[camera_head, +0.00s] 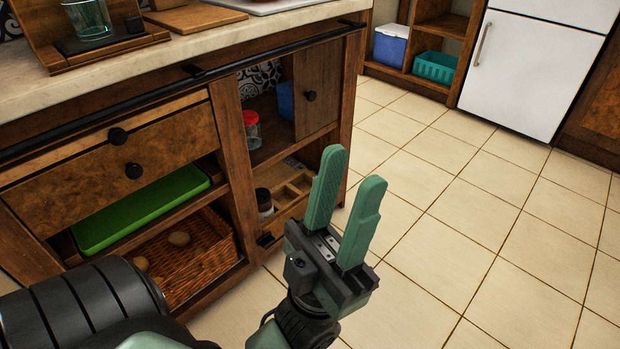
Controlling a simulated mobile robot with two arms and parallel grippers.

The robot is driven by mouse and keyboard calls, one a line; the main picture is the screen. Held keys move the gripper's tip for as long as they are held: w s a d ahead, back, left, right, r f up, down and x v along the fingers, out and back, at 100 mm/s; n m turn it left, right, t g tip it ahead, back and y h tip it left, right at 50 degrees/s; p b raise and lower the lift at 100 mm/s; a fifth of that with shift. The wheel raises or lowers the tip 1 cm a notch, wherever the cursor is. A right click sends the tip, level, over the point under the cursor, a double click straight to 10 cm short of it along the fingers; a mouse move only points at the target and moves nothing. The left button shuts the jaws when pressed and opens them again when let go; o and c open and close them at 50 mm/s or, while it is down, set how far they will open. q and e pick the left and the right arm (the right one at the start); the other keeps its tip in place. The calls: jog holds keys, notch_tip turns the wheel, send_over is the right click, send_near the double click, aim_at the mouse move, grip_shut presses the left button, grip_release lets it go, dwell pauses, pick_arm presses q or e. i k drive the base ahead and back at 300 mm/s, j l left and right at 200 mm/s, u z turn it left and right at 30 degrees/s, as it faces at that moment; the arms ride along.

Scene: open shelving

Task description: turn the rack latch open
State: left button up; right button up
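My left gripper (354,168) is in front of the wooden cabinet's right end, with its two green fingers pointing up. The fingers are apart with nothing between them, so it is open. A small dark fitting (265,240) sits low on the cabinet front, left of the gripper and apart from it. It may be the rack latch, but it is too small to tell. Beside it is a low wooden rack (292,205) with compartments, partly hidden by the gripper. My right gripper is not in view.
The cabinet has a drawer with dark knobs (133,171), a green tray (140,210), a wicker basket (188,258) and a red-lidded jar (251,130). A black rail (240,64) runs along its front. The tiled floor (470,220) at right is clear.

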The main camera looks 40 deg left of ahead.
aim_at(266, 239)
jog(key=i+u, duration=0.35)
jog(key=i+l+u, duration=0.3)
jog(key=i, duration=0.15)
jog(key=i+l+u, duration=0.35)
jog(key=i+j, duration=0.05)
jog(key=j, duration=0.05)
